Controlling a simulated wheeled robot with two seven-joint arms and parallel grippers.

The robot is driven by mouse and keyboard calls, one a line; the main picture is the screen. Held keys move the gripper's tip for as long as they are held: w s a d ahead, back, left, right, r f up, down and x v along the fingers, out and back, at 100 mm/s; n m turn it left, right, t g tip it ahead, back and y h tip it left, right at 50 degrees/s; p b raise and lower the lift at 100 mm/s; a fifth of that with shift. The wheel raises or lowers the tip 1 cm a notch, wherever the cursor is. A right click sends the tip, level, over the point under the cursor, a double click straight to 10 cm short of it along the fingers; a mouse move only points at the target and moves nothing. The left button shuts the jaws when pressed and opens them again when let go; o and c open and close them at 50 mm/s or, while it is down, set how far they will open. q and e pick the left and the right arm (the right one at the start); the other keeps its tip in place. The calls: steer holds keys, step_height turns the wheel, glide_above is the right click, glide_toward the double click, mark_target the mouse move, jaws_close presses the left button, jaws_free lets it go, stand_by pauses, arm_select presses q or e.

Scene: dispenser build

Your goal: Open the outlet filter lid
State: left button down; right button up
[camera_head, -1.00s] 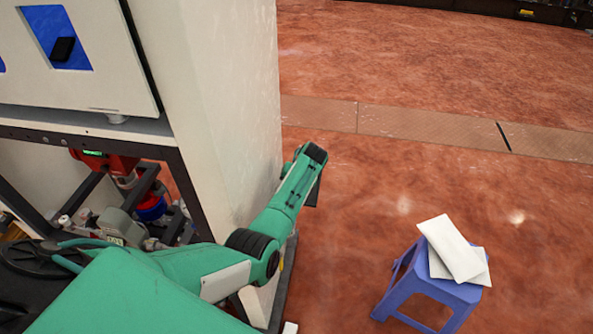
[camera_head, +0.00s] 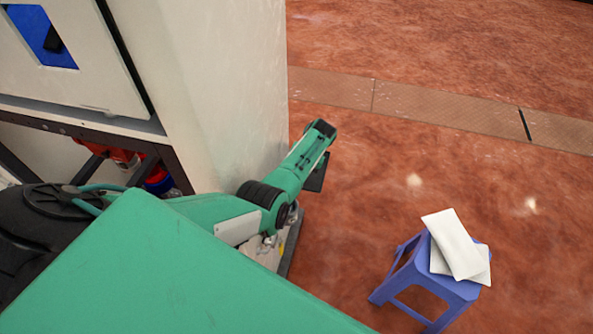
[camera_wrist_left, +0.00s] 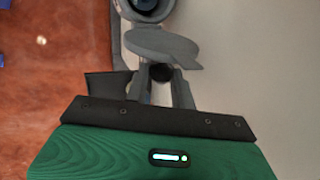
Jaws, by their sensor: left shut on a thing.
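In the left wrist view a grey round filter lid (camera_wrist_left: 163,46) is seen at an angle, just beyond my left gripper (camera_wrist_left: 161,76). The gripper's fingers are shut on a small dark part at the near side of the lid. Above the lid is the grey outlet housing (camera_wrist_left: 126,12) with a dark round opening, which shows uncovered. In the head view my green left arm reaches along the white cabinet (camera_head: 215,80) to its right side. The fingertips and the lid are hidden there. My right gripper is not in view.
A blue stool (camera_head: 432,282) with white packets (camera_head: 455,245) on it stands on the red floor at the right. The floor between stool and cabinet is clear. The cabinet's pale side wall (camera_wrist_left: 265,60) lies close beside the gripper in the left wrist view.

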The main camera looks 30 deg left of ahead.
arm_select(q)
steer(key=c, duration=1.2)
jaws_free()
steer(key=shift+f, duration=0.1)
steer(key=b+v, duration=0.1)
steer(key=v, duration=1.2)
steer(key=shift+w+r+b, duration=0.2)
steer(key=shift+r+b, duration=0.1)
steer(key=shift+r, duration=0.1)
steer(key=shift+d, duration=0.1)
